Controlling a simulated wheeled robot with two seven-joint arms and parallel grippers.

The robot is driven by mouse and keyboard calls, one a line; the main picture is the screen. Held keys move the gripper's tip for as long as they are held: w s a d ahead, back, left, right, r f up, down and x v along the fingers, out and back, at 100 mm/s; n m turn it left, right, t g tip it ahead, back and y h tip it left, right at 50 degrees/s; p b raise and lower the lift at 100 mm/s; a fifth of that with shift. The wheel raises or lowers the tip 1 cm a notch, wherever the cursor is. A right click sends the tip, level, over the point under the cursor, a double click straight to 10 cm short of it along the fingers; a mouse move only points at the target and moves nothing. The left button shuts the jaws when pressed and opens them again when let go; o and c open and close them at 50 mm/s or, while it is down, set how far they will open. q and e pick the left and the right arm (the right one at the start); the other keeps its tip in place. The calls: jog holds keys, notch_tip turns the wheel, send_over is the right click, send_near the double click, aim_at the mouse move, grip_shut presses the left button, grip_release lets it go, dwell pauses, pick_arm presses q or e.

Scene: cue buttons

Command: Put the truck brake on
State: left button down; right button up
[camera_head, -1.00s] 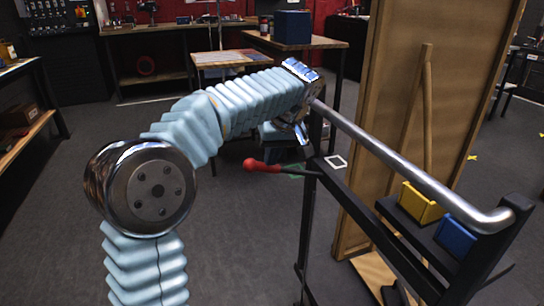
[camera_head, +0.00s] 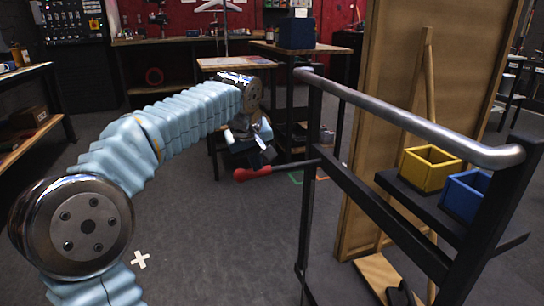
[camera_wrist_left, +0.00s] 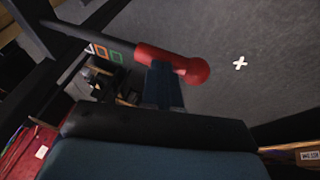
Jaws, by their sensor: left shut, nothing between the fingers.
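The truck brake is a dark lever with a red handle (camera_head: 252,173) that sticks out to the left from the black truck frame (camera_head: 308,215). In the head view the lever slopes down toward its red end. My left gripper (camera_head: 264,154) is shut and empty, just above the red handle. In the wrist view the red handle (camera_wrist_left: 172,62) lies across the tips of my left gripper (camera_wrist_left: 162,82); whether they touch I cannot tell. My right gripper is not in view.
The truck's metal push bar (camera_head: 400,118) runs right of my gripper. A yellow bin (camera_head: 430,170) and a blue bin (camera_head: 466,194) sit on its shelf. A tall wooden panel (camera_head: 385,110) stands behind. The floor at left is open, with a white cross mark (camera_head: 140,260).

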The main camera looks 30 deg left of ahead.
pick_arm(q)
notch_tip(320, 180, down, 8)
jog(key=t+h+b, duration=0.1)
jog(key=b, duration=0.4)
jog(key=shift+f, duration=0.15)
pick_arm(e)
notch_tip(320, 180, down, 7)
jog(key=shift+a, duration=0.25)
